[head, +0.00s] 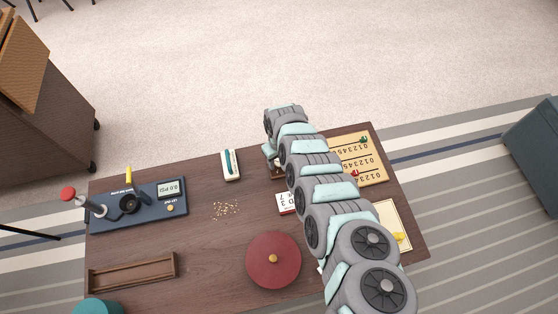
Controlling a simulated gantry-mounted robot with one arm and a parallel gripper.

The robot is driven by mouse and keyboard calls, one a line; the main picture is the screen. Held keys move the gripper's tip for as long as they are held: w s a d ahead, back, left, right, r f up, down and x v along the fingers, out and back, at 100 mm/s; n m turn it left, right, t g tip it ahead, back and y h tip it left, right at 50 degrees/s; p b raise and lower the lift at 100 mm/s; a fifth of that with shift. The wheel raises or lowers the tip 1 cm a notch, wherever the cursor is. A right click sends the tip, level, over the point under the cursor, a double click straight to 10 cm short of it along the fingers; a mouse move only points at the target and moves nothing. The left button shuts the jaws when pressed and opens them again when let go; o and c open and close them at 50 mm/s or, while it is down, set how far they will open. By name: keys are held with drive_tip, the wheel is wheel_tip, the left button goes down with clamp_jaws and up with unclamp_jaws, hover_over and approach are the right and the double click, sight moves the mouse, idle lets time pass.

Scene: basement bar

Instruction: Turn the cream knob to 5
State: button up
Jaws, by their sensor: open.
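I cannot make out a cream knob in the head view. My arm crosses the right part of the table and hides what lies under it. A dark brown block partly shows beside the arm, and I cannot tell what is on it. My gripper's fingers are not visible; the arm's far end bends down behind its own links near that block. A tan board (376,161) with printed number scales lies to the right of the arm. It carries a green piece (363,140) and a red piece (354,173).
A blue gauge panel (150,194) with a red-tipped lever (68,193) stands at left. A white holder with a teal stripe (230,164), scattered bits (225,208), a white number card (286,204), a round red lid (273,260) and a wooden tray (132,281) occupy the table.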

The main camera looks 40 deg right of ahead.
clamp_jaws()
idle(0.5)
